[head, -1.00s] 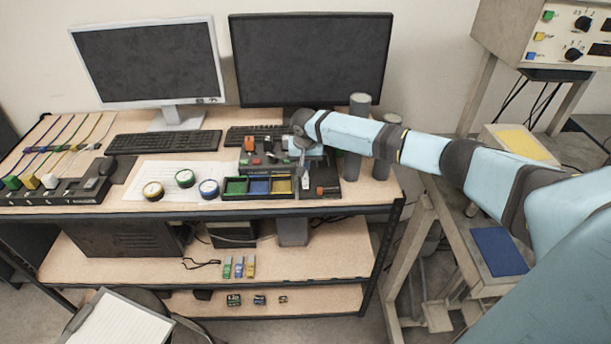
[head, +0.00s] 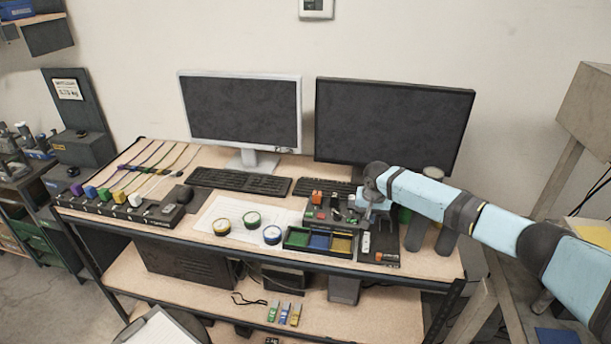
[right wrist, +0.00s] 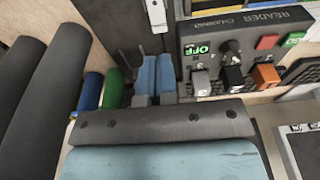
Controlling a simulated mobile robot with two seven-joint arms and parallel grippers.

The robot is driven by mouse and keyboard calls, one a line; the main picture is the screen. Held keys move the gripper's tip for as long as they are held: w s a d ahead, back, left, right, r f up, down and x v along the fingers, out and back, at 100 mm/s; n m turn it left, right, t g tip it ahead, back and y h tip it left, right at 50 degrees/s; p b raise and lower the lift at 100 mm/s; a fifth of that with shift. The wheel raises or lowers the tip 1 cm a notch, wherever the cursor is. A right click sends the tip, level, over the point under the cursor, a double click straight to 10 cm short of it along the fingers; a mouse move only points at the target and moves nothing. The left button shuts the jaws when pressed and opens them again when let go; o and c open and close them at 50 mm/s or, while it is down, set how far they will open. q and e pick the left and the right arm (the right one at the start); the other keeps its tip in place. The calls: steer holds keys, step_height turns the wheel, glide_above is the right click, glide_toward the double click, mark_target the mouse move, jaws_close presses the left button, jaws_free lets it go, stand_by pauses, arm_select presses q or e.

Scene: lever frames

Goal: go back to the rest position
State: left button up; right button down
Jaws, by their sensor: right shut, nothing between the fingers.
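My right gripper (head: 366,222) is over the right part of the desk (head: 424,264), at the right side of the reader control panel (head: 318,226). In the right wrist view its two blue fingers (right wrist: 154,82) are together with nothing between them. The dark panel (right wrist: 248,28) stands just to the right of the fingers, with a lit OFF display, a black knob, coloured buttons and lever switches. I cannot tell whether the fingers touch anything. My left gripper is in neither view.
Dark grey cylinders (head: 416,232) stand close to my right wrist. A black monitor (head: 392,128) is behind the arm and a white-framed monitor (head: 241,110) is left of it. A tray with coloured compartments (head: 318,241) lies at the front. Free wall space is above.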

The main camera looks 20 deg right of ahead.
steer(key=s+a+f+n+y, duration=0.1)
steer(key=s+a+f+n, duration=0.3)
steer(key=s+a, duration=0.7)
steer(key=s+a+f+n+y, duration=0.2)
steer(key=s+a+f+n, duration=0.1)
steer(key=s+a, duration=0.75)
steer(key=s+a+r+n+t, duration=0.1)
steer(key=s+a+r+n, duration=0.15)
steer(key=s, duration=0.65)
steer(key=s+d+r+m+t+h, duration=0.1)
steer(key=s+d+r, duration=0.3)
steer(key=s, duration=0.3)
steer(key=s+d+r+h, duration=0.1)
steer(key=s+d+r, duration=0.25)
steer(key=s, duration=0.35)
steer(key=w+a+f+t+y, duration=0.1)
steer(key=w+a+f+t, duration=0.2)
steer(key=f, duration=0.4)
steer(key=w+a+f+t+y, duration=0.1)
steer(key=w+a+f+t, duration=0.2)
steer(key=f, duration=0.5)
steer(key=shift+w+a+t+y, duration=0.3)
steer(key=shift+t+y, duration=0.1)
steer(key=shift+t, duration=0.2)
steer(key=shift+d, duration=0.1)
